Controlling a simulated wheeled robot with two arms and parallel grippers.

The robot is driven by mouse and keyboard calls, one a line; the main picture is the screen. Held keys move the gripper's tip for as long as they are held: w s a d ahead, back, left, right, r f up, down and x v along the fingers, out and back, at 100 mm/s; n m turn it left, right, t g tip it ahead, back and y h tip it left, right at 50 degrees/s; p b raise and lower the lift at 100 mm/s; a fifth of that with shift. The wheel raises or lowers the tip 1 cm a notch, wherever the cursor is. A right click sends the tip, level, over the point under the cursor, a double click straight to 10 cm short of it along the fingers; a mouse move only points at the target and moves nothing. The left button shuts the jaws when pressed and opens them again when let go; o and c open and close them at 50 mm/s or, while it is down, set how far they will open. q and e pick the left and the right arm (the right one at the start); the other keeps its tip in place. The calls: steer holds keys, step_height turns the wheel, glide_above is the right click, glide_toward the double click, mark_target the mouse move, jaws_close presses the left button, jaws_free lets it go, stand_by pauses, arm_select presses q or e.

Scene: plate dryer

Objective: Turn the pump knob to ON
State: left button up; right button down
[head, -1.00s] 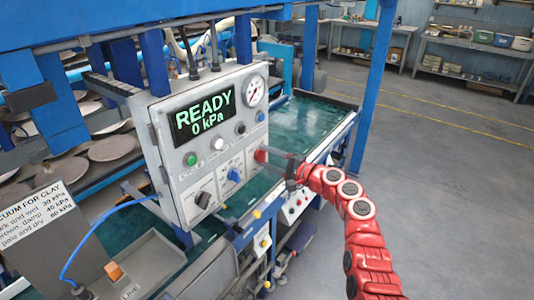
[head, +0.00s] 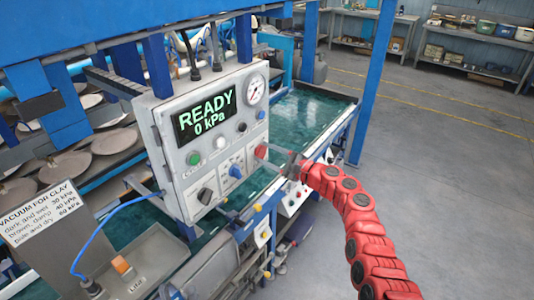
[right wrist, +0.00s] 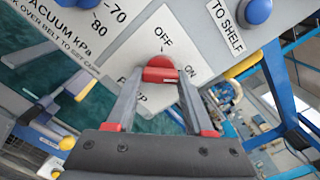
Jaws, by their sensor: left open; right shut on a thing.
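The red pump knob (right wrist: 160,75) sits between the two fingertips of my right gripper (right wrist: 160,82) in the right wrist view, beside the OFF and ON marks on its white label. The gripper is shut on it and covers part of the label. Which mark the knob points at is hard to tell. In the head view the knob (head: 261,151) is at the right side of the grey control panel (head: 178,207), with my right gripper (head: 270,155) reaching it from the right. The panel display (head: 205,113) reads READY, 0 kPa. My left gripper is not in view.
A blue dial (head: 236,171) and a black knob (head: 204,196) are left of the pump knob. A pressure gauge (head: 255,89) is above. A blue TO SHELF button (right wrist: 256,10) is close by in the right wrist view. A blue post (head: 372,85) stands behind my arm.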

steer(key=shift+f, duration=0.1)
steer(key=shift+c, duration=1.4)
jaws_free()
steer(key=shift+s+d, duration=0.1)
steer(key=b+v, duration=0.3)
steer(key=v, duration=1.4)
